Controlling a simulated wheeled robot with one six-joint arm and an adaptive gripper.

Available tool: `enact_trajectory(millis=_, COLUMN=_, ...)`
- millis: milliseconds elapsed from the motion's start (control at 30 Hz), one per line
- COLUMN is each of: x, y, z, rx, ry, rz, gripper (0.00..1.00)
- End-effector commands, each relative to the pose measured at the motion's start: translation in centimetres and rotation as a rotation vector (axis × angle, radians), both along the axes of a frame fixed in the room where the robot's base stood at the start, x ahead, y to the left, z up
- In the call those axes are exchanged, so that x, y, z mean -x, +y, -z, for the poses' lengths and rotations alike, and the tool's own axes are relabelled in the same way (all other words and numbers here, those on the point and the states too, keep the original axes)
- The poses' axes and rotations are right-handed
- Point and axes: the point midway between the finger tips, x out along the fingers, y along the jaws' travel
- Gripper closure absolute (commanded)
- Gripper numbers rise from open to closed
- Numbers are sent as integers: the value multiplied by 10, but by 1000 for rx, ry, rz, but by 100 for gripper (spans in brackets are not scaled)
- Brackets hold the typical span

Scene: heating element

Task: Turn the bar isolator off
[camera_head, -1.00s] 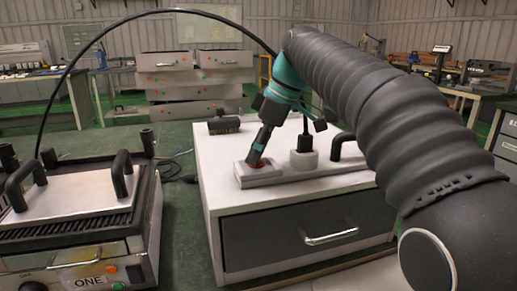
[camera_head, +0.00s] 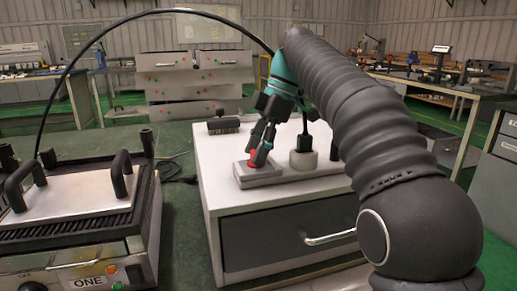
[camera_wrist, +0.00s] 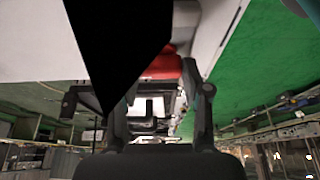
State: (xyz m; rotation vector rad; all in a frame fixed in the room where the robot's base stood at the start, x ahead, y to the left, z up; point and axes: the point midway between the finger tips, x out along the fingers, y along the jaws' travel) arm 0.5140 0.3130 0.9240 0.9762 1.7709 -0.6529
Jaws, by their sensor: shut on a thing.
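The bar isolator (camera_head: 264,178) is a long pale grey bar lying on top of a white cabinet. Its red switch (camera_head: 251,163) is at the left end, partly hidden by the fingers. My gripper (camera_head: 258,156) reaches down over that end, with its fingers at the red switch, and is shut on it. In the wrist view, the red switch (camera_wrist: 162,66) shows between the dark fingers (camera_wrist: 152,84). A black wedge hides part of this view. I cannot tell which setting the switch is in.
A black plug (camera_head: 304,143) stands upright on the bar just right of my gripper. A brush (camera_head: 224,126) lies at the cabinet's back left. A contact grill (camera_head: 75,215) marked ONE stands left, across a narrow gap. The cabinet top (camera_head: 213,160) is clear at left.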

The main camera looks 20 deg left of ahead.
Motion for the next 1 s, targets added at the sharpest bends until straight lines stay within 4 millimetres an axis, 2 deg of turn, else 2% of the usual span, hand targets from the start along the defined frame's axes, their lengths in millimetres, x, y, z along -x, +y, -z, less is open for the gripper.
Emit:
enact_trajectory(millis=333, x=0, y=0, z=0, rx=-1, ry=0, rz=-3, gripper=87)
enact_trajectory(millis=367, x=0, y=0, z=0, rx=-1, ry=0, rz=-3, gripper=48)
enact_trajectory(millis=433, x=0, y=0, z=0, rx=-1, ry=0, rz=-3, gripper=30)
enact_trajectory(millis=467, x=0, y=0, z=0, rx=-1, ry=0, rz=-3, gripper=27)
enact_trajectory(millis=833, x=0, y=-3, z=-2, rx=-4, ry=-3, rz=36, gripper=27)
enact_trajectory(millis=1000, x=-1, y=-19, z=-13, rx=-36, ry=-17, rz=279, gripper=27)
